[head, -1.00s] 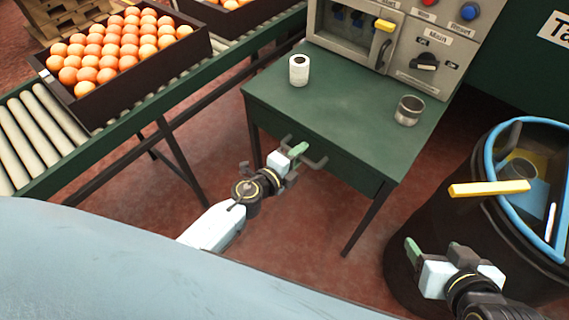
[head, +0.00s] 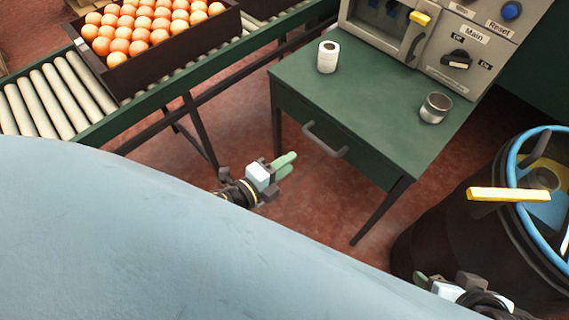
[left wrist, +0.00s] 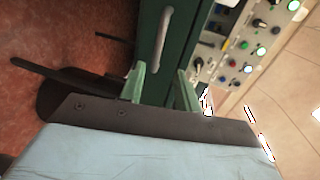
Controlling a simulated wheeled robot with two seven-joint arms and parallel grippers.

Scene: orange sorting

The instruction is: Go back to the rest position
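My left gripper (head: 286,165) hangs over the red floor in front of the green table, apart from the drawer handle (head: 325,140). Its two green fingers lie close together in the head view. In the left wrist view the fingers (left wrist: 162,88) stand apart with a gap between them and nothing held. My right gripper (head: 430,284) is at the bottom right edge of the head view, beside the black bin. It is partly cut off, and its finger opening is hidden.
A green table (head: 345,95) carries a white roll (head: 328,57) and a metal can (head: 435,107), with a control panel (head: 460,50) behind. A crate (head: 165,56) of oranges sits on the roller conveyor (head: 55,108). A black bin (head: 450,235) with a blue rim stands at right.

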